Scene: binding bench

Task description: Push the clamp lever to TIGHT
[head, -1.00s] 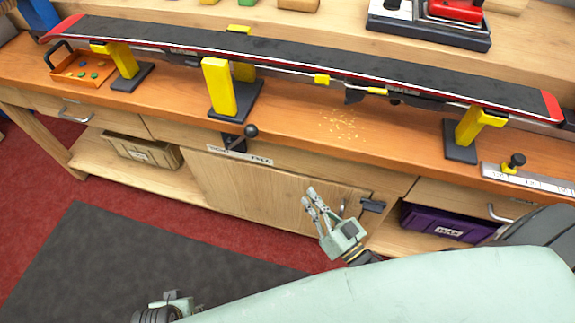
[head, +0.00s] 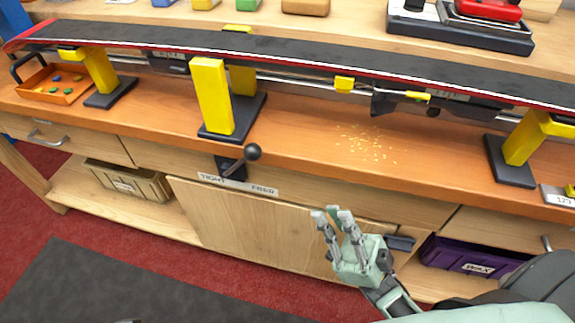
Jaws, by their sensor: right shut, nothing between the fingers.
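The clamp lever (head: 238,165) is a short dark arm with a round black knob, on the bench front below the yellow clamp post (head: 214,97). It slants up and to the right from its pivot, with the knob on the right. The label plate (head: 238,184) under it reads TIGHT at the left and FREE at the right. My right gripper (head: 332,214) is shut and empty, in front of the cabinet door, below and to the right of the lever and apart from it. My left gripper is not in view.
A long dark ski (head: 300,58) lies on yellow supports along the bench. Yellow shavings (head: 365,143) lie on the bench top (head: 310,125). An orange tray (head: 75,95) is at the left. A purple WAX box (head: 475,257) sits on the lower shelf. The space before the lever is clear.

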